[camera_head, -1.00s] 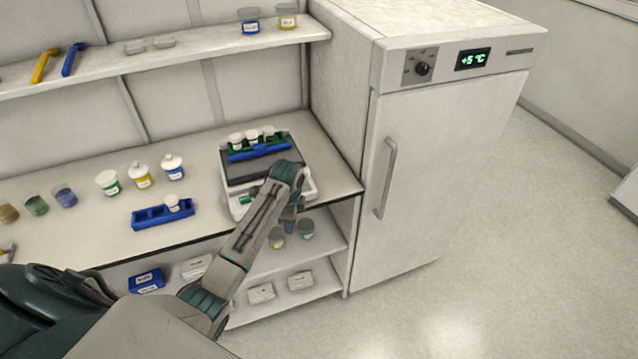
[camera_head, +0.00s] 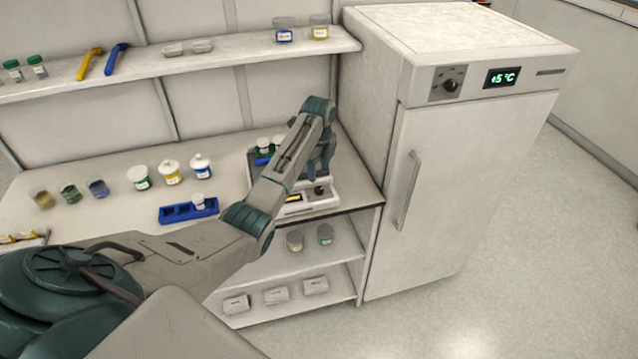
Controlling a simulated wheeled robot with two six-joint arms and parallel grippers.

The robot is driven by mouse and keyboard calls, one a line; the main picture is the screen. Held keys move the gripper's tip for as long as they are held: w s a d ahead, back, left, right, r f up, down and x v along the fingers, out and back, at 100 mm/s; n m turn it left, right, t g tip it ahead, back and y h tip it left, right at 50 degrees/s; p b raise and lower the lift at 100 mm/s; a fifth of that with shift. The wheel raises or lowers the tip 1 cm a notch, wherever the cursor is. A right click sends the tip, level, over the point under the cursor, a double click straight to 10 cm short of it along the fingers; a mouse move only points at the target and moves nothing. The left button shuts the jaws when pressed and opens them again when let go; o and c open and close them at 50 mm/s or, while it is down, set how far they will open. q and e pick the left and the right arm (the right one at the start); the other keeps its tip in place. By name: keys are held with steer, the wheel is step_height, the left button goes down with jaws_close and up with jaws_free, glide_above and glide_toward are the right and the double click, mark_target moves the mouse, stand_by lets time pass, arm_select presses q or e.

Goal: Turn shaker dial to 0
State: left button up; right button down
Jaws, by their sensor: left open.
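The shaker (camera_head: 328,203) is a white unit with a dark top at the right end of the bench. Its small black dial (camera_head: 319,190) shows on the front panel, to the right of a lit yellow display (camera_head: 293,198). The dial's setting is too small to read. A green and blue rack with white-capped vials (camera_head: 264,143) stands on top, partly hidden by my left arm. My left gripper (camera_head: 319,177) is open, pointing down just above the dial and apart from it as far as I can tell. My right gripper is out of view.
A blue rack (camera_head: 175,214) with one vial and several jars (camera_head: 171,173) stand on the bench to the left. A white fridge (camera_head: 465,185) with its own black knob (camera_head: 450,85) stands close on the right. A shelf (camera_head: 240,54) runs above the bench.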

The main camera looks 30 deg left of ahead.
mark_target(319, 188)
arm_select(q)
step_height(319, 188, down, 6)
steer(key=shift+r+p, duration=0.1)
steer(key=shift+p, duration=0.7)
steer(key=shift+f, duration=0.75)
steer(key=c, duration=1)
